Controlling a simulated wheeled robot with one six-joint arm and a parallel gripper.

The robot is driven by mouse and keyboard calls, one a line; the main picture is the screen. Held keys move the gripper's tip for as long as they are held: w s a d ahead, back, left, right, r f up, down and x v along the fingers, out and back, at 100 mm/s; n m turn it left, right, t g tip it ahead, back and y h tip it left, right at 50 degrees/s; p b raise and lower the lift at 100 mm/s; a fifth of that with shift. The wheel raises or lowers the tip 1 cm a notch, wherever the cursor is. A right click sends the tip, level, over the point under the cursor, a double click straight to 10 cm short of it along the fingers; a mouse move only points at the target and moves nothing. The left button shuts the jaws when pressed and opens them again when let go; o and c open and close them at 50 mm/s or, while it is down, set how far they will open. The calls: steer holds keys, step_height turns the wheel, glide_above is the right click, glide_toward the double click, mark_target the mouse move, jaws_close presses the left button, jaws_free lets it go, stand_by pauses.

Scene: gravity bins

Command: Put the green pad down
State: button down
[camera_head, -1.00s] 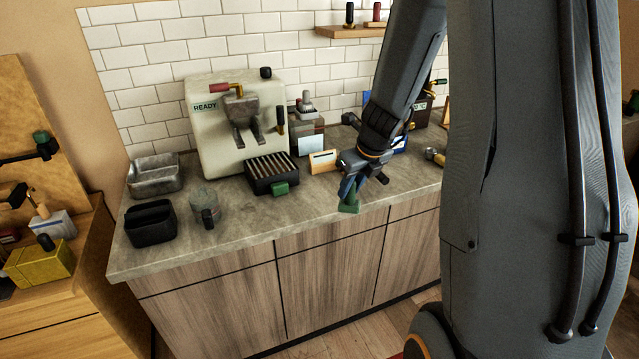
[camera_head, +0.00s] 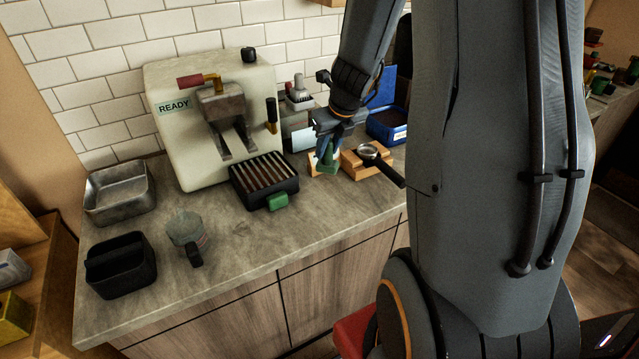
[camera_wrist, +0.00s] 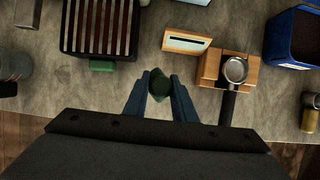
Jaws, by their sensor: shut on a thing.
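My gripper (camera_head: 326,146) is shut on a green pad (camera_head: 327,163), which hangs below the fingers over the counter (camera_head: 250,228). In the wrist view the pad (camera_wrist: 159,84) sits between the two blue-grey fingertips. Bare counter shows around it there. I cannot tell whether the pad touches the counter. Another green piece (camera_head: 278,201) is on the front of the black slatted tray (camera_head: 264,183), left of my gripper.
A portafilter (camera_head: 368,152) rests on a wooden block right of my gripper, its handle pointing forward. A small wooden card holder (camera_wrist: 187,41) and a blue bin (camera_head: 388,126) stand behind. The espresso machine (camera_head: 165,135), jug (camera_head: 188,232) and black bin (camera_head: 121,265) are left. The front middle counter is clear.

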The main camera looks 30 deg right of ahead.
mark_target(327, 164)
step_height(327, 164, down, 6)
steer(key=b, duration=0.3)
steer(key=shift+w+r, duration=0.1)
steer(key=shift+r, duration=0.1)
steer(key=shift+f+b, duration=1.75)
steer(key=shift+f, duration=0.35)
steer(key=shift+f, duration=0.1)
steer(key=c, duration=1.5)
jaws_free()
steer(key=shift+o, duration=0.2)
